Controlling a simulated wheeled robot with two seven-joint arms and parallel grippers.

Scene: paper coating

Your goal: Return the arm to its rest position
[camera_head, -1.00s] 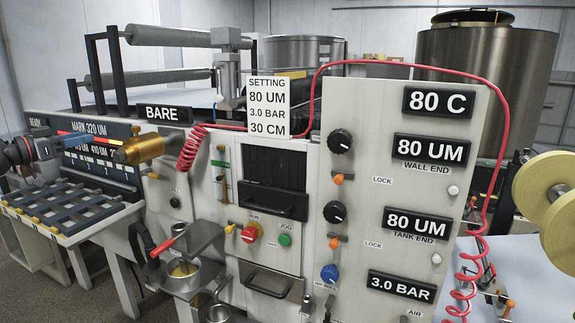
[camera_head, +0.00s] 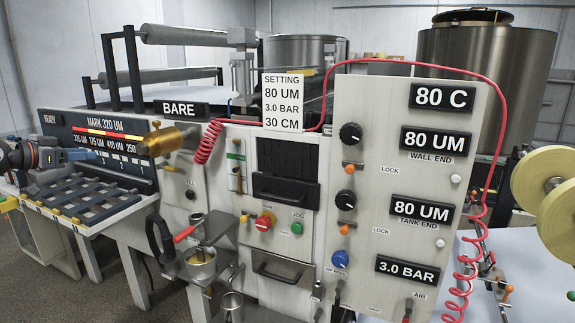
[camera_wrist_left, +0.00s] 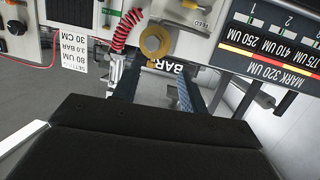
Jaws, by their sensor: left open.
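My left arm comes in from the left edge in the head view. Its left gripper (camera_head: 82,155), with blue fingers, is open and empty. It hangs in front of the slanted MARK 320 UM panel (camera_head: 60,128) and above the slatted rack. A brass cylinder (camera_head: 170,140) on the machine's front lies to its right, apart from the fingers in the head view. In the left wrist view the two fingers (camera_wrist_left: 155,90) stand apart, and the brass cylinder (camera_wrist_left: 156,42) shows beyond the gap between them. My right gripper is not in view.
The slatted rack (camera_head: 75,208) juts out below the left gripper. A cup on a bracket (camera_head: 200,262) and a red-tipped handle (camera_head: 184,234) stick out from the machine front. A red coiled hose (camera_head: 207,143) hangs near the brass cylinder. Grey floor is free at lower left.

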